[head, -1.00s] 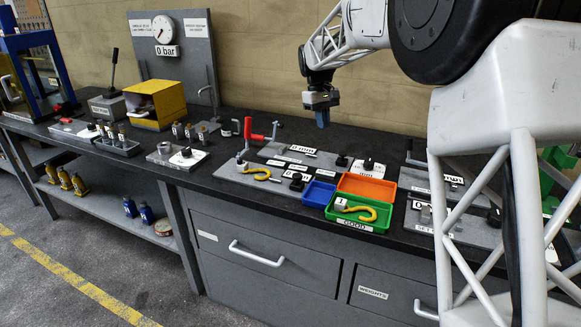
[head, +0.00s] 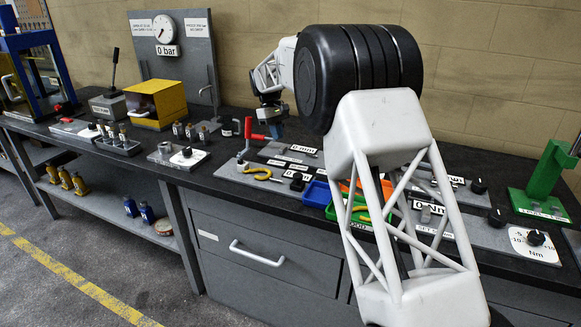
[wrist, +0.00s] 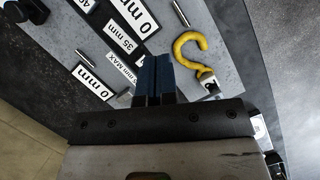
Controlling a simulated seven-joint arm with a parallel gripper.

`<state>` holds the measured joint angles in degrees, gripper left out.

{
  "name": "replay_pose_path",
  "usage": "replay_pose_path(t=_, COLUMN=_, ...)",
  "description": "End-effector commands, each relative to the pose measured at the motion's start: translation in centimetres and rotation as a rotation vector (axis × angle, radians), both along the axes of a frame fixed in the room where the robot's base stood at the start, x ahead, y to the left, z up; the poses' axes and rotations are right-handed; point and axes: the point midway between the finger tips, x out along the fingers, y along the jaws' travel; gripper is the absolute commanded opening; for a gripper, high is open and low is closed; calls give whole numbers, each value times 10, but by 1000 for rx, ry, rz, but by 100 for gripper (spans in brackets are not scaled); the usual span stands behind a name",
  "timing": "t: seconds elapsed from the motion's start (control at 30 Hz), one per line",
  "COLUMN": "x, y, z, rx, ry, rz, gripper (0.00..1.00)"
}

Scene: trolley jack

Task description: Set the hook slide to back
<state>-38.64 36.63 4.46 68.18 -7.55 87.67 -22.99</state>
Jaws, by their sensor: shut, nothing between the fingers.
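A yellow hook (head: 262,174) lies on a grey plate (head: 228,170) at the front middle of the bench. In the wrist view the hook (wrist: 186,46) is right of the fingers, with a metal block (wrist: 208,86) at its end. I cannot tell for sure which part is the hook slide. My arm hides part of the bench to the right.
A red-handled clamp (head: 250,130) stands close to my gripper. White labels (wrist: 88,79), one reading 0 mm, lie left of the fingers. A blue tray (head: 316,193) and a green tray sit to the right, partly behind my arm. A yellow box (head: 155,103) stands left.

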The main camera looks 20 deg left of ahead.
Motion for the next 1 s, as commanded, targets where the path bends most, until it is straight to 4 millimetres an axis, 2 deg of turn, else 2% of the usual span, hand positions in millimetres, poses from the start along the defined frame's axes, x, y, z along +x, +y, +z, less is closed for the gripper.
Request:
replay_pose_path(t=0.27, x=0, y=-1, z=-1, rx=0, ry=0, rz=0, gripper=0)
replay_pose_path(t=0.47, x=-1, y=-4, z=-10, rx=0, ry=1, rz=0, gripper=0)
replay_pose_path(t=0.67, x=-5, y=-10, z=-30, rx=-1, ry=2, rz=0, gripper=0)
replay_pose_path(t=1.0, x=-12, y=-24, z=-79, rx=0, ry=1, rz=0, gripper=0)
